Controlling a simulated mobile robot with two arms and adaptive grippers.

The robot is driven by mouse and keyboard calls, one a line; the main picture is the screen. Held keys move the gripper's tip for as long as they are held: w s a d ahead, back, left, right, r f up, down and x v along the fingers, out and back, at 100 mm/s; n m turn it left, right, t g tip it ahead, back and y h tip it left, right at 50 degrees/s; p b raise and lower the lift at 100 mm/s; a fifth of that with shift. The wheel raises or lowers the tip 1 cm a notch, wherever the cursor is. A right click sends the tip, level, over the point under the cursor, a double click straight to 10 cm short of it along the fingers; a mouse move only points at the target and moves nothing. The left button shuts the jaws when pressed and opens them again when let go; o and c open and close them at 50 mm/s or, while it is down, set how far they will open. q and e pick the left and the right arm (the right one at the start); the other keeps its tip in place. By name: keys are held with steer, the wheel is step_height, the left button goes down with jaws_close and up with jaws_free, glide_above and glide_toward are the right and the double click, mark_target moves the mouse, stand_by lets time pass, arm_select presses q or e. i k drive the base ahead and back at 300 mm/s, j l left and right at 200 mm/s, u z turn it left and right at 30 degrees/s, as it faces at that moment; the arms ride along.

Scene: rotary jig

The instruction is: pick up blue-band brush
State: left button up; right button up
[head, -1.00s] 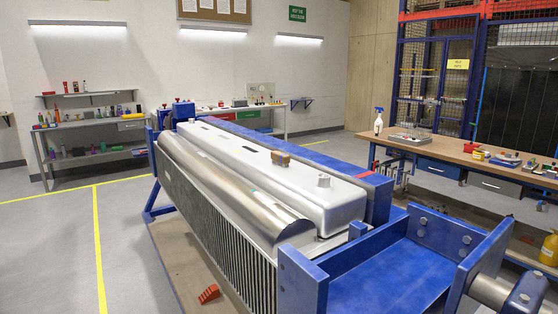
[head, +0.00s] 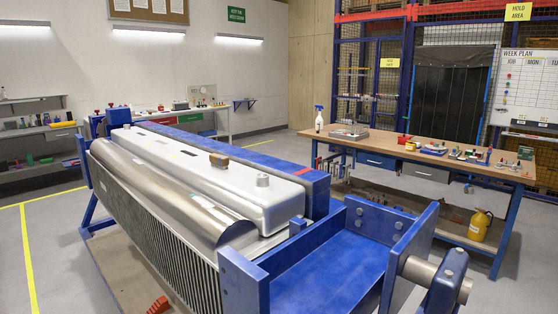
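I cannot make out a brush with a blue band in the head view. A small brown block (head: 219,160) lies on top of the large silver workpiece (head: 170,155), but it is too small to tell what it is. Several small items stand on the wooden workbench (head: 400,149) at the right, among them a red and blue cluster (head: 433,149); they are too small to identify surely. Neither of my grippers is in view.
The blue rotary jig (head: 330,262) holds the workpiece and fills the foreground. A spray bottle (head: 318,119) and a metal tray (head: 349,133) stand on the bench's left end. A yellow container (head: 480,225) is beneath it. Shelves line the left wall.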

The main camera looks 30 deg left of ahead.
mark_target(221, 162)
steer(key=j+z, duration=0.8)
steer(key=k+j+z, duration=0.2)
steer(key=j+z, duration=0.2)
steer(key=j, duration=0.1)
